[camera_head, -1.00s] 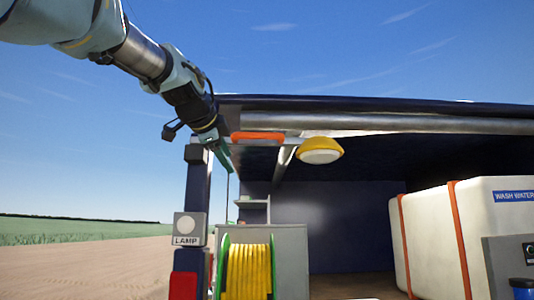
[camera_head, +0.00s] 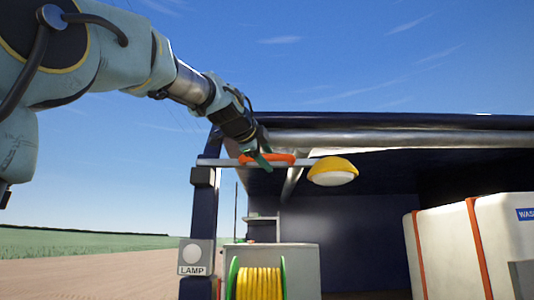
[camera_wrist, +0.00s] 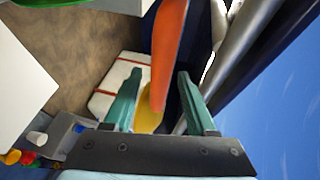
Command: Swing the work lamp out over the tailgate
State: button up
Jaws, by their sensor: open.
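The work lamp (camera_head: 332,172) has a yellow dome and a pale lens, and hangs at the end of a thin grey arm (camera_head: 217,162) under the roof edge. An orange grip (camera_head: 283,158) is on that arm. My gripper (camera_head: 262,160) is at the left part of the grip, and its jaws are open. In the wrist view the orange grip (camera_wrist: 168,50) lies between the two spread teal fingers of my gripper (camera_wrist: 160,85), with a gap visible on the right. The yellow lamp (camera_wrist: 148,120) shows beyond it, partly hidden. The tailgate cannot be made out.
A dark post (camera_head: 201,205) stands at left, with a box marked LAMP (camera_head: 194,256). A metal tube (camera_head: 350,140) runs under the roof. Below are a yellow hose reel (camera_head: 259,283) and a strapped white tank (camera_head: 445,250). Open sky and field lie left.

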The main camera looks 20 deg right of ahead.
jog(key=shift+w+d, duration=0.2)
grip_shut()
dwell(0.4)
jog(key=shift+f, duration=0.1)
dwell(0.9)
